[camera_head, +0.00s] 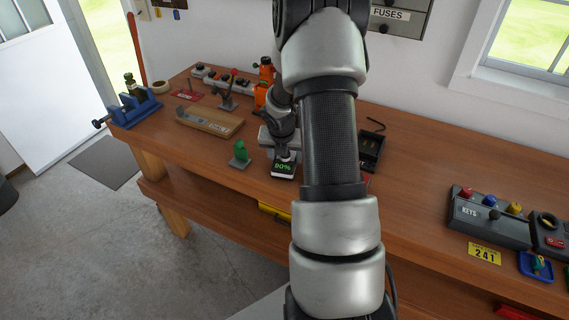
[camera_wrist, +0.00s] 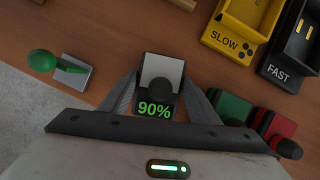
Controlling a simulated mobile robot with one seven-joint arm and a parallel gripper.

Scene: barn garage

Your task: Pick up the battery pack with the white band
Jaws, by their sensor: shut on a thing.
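The battery pack with a pale white-grey band (camera_wrist: 161,70) stands in the middle of the wrist view, with a green "90%" readout on its dark face. It also shows in the head view (camera_head: 284,169), near the bench's front edge. My gripper (camera_wrist: 160,82) has one finger on each side of the pack and is shut on it. In the head view my gripper (camera_head: 284,152) is partly hidden by my arm. I cannot tell whether the pack touches the bench. A green pack (camera_wrist: 229,106) and a red pack (camera_wrist: 277,128) are to its right.
A green-knobbed lever (camera_wrist: 57,66) on a grey plate stands just left. A yellow SLOW charger (camera_wrist: 239,28) and a black FAST charger (camera_wrist: 294,45) are at the upper right. The wooden bench (camera_head: 415,193) has free room right of my arm, before the KEYS box (camera_head: 487,219).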

